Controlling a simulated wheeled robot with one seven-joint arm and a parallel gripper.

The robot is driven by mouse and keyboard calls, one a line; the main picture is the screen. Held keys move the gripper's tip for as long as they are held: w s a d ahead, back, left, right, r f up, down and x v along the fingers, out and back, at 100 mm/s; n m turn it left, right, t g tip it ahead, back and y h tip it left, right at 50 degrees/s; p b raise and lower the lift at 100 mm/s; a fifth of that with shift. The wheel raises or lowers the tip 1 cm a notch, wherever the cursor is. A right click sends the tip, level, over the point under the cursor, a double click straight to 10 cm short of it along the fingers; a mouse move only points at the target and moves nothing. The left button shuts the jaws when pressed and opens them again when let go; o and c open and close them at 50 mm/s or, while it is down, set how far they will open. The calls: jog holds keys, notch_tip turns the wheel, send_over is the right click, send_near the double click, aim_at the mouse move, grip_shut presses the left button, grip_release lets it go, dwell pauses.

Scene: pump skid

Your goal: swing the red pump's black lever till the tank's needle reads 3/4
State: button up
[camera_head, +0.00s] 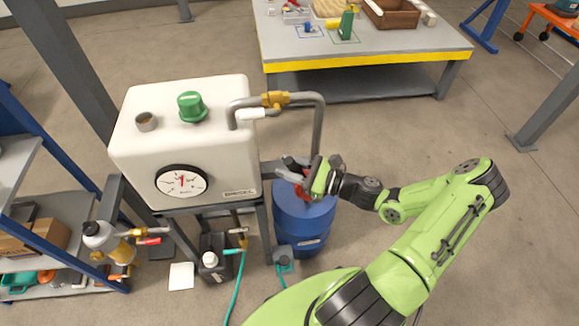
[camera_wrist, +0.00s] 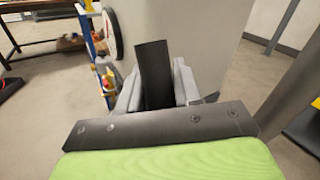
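The red pump (camera_head: 288,175) sits on top of the blue drum (camera_head: 303,222), partly hidden by my gripper. My gripper (camera_head: 300,166) is at the pump, beside the tank's right side. In the wrist view the black lever (camera_wrist: 154,68) stands between the grey fingers of my gripper (camera_wrist: 157,90), which appear closed on its two sides. The white tank (camera_head: 205,150) stands left of the drum. Its round gauge (camera_head: 181,181) has a red needle pointing nearly straight up; the dial marks are too small to read surely. The gauge's edge also shows in the wrist view (camera_wrist: 112,35).
A grey pipe with a brass valve (camera_head: 275,98) runs from the tank top down towards the drum. A green cap (camera_head: 192,106) is on the tank. A shelf with bottles stands at left, a workbench (camera_head: 365,45) at the back. Floor right of the drum is open.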

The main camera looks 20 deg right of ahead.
grip_shut()
jog(key=shift+d, duration=0.1)
